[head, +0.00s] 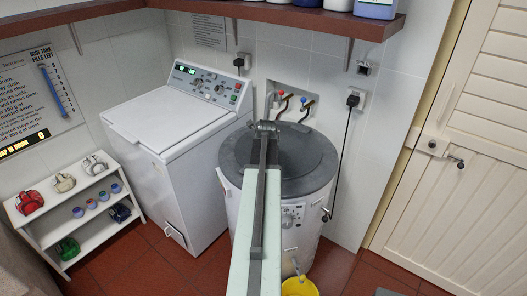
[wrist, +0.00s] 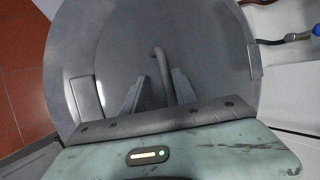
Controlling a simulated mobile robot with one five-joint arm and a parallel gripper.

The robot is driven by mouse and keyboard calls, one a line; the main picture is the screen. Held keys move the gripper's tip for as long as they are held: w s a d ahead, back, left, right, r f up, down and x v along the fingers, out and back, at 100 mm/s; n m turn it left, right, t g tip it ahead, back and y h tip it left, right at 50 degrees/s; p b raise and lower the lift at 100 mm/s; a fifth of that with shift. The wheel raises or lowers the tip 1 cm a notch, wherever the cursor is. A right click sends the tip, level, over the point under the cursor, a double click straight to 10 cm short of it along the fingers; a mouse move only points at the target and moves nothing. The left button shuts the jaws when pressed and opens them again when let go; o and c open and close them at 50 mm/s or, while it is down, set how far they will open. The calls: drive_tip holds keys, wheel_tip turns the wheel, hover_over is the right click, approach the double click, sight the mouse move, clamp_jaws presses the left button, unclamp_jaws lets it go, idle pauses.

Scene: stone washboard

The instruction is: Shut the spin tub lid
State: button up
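The spin tub (head: 301,225) is a round white drum with a dark grey top, right of the washing machine in the head view. Its dark grey lid (head: 318,152) looks nearly flat there; my arm covers part of it, and I cannot tell whether it is fully shut. In the wrist view the grey round top (wrist: 215,60) fills most of the picture. A thin curved grey bar (wrist: 158,56) stands out from it. My gripper (wrist: 159,74) is over this top with its fingers apart, the bar showing between them. I cannot tell whether they touch it.
A white washing machine (head: 170,117) stands left of the tub. Taps (head: 303,104) are on the wall behind. A brown shelf (head: 290,17) with bottles hangs above. A yellow bucket (head: 299,287) is below the tub's front. A white rack (head: 82,215) is at left.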

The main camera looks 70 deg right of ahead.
drive_tip(key=p+v, duration=0.5)
drive_tip(key=v, duration=0.2)
drive_tip(key=shift+s, duration=0.1)
drive_tip(key=shift+r, duration=0.1)
